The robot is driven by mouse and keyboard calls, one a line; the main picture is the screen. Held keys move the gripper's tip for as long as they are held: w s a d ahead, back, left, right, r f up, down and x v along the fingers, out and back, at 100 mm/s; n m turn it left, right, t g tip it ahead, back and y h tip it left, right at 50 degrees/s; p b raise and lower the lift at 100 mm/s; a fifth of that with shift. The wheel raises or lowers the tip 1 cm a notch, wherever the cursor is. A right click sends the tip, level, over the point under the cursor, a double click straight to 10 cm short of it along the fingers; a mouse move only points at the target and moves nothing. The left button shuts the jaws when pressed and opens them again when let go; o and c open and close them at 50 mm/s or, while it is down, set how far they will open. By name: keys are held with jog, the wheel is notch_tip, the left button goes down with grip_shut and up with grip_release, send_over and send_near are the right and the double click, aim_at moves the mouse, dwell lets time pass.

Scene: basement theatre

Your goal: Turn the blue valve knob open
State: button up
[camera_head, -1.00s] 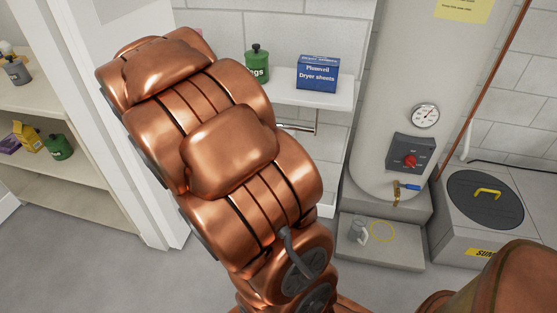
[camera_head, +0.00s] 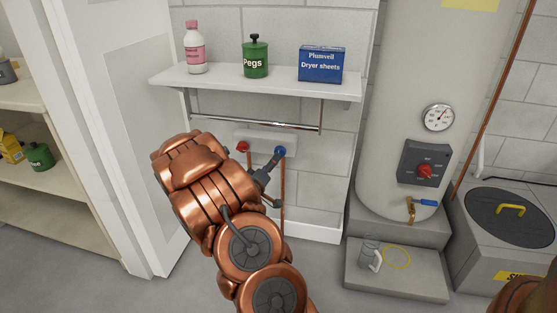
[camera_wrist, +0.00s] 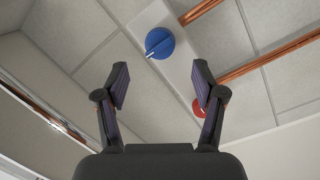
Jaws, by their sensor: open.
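The blue valve knob (camera_head: 280,151) sits on a white wall plate below the shelf, at the right end of the plate. In the wrist view the blue knob (camera_wrist: 160,43) is round with a pale pointer mark, ahead of the fingertips and between their lines. My gripper (camera_wrist: 160,78) is open and empty, with a finger on each side and short of the knob. In the head view my gripper (camera_head: 268,175) is close beside the knob, partly hidden by my wrist. A red knob (camera_head: 243,147) is at the left of the same plate; it also shows behind the right finger in the wrist view (camera_wrist: 198,106).
A rail (camera_head: 255,123) runs under the shelf (camera_head: 255,88) just above the knobs. Copper pipes (camera_head: 283,195) drop below the plate. A white door frame (camera_head: 125,110) is at left.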

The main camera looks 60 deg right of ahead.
aim_at(280, 153)
jog(key=shift+w+d+b, duration=0.25)
jog(key=shift+d+b, duration=0.15)
jog(key=shift+d, duration=0.8)
jog(key=shift+w+d+b, duration=0.25)
jog(key=shift+d+b, duration=0.1)
jog(key=shift+d, duration=0.85)
jog(key=shift+w+d+b, duration=0.25)
jog(key=shift+d+b, duration=0.15)
jog(key=shift+d, duration=0.8)
jog(key=c, duration=1.1)
